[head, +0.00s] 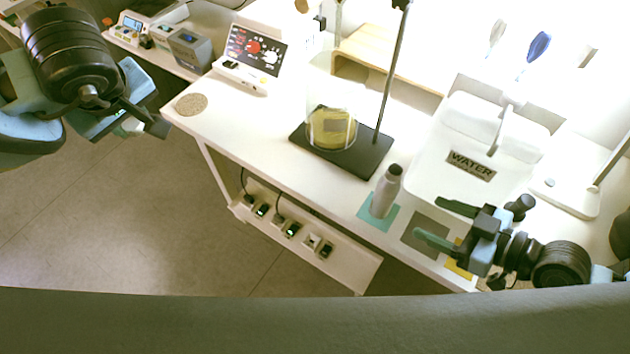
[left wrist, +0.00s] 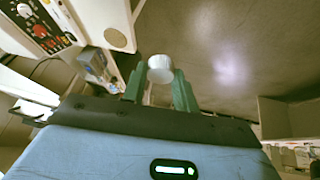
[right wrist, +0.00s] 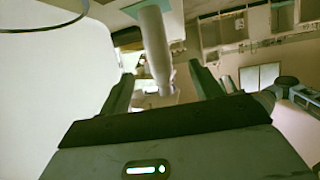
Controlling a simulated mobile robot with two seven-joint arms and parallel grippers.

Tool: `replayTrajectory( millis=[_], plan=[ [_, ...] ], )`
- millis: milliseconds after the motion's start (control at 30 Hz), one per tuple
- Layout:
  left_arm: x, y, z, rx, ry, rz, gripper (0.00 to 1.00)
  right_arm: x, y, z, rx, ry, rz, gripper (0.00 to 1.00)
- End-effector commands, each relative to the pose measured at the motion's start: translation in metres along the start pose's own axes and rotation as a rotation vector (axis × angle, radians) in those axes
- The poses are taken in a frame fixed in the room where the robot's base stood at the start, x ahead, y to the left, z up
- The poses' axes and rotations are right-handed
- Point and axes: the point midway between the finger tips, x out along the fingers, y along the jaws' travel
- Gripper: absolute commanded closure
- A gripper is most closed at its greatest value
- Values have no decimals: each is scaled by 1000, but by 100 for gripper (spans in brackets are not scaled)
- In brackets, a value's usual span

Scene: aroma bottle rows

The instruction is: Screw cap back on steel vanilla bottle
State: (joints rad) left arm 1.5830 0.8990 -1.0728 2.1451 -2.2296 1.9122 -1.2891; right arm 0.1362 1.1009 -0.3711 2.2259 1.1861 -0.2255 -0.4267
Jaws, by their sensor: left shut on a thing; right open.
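The steel bottle (head: 384,192) stands upright on a teal mat (head: 367,214) near the table's front edge. Its neck end looks dark in the head view. In the right wrist view the bottle (right wrist: 155,45) shows beyond and between the fingers. My right gripper (head: 430,220) is open and empty, to the right of the bottle and apart from it. My left gripper (head: 146,124) is far off at the left, beyond the table's left end. It is shut on a small white cap (left wrist: 160,69), which shows between its fingertips in the left wrist view.
A white WATER tank (head: 475,150) stands behind my right gripper. A dark stand base (head: 340,150) with a vessel of yellow contents (head: 331,128) is left of the bottle. A grey mat (head: 425,236) lies right of the bottle. A round cork mat (head: 191,104) lies at the table's left corner.

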Motion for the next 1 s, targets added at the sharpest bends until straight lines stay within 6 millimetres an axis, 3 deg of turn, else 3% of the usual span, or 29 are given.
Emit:
replayTrajectory(
  millis=[467, 1000],
  plan=[
    [-1, 0, 0, 1, 1, 2, 92, 3, 4, -3, 0, 10, 7, 36],
    [-20, 3, -11, -5, 16, 17, 92, 60, 4, -4, 0, 11, 7, 36]
  ],
)
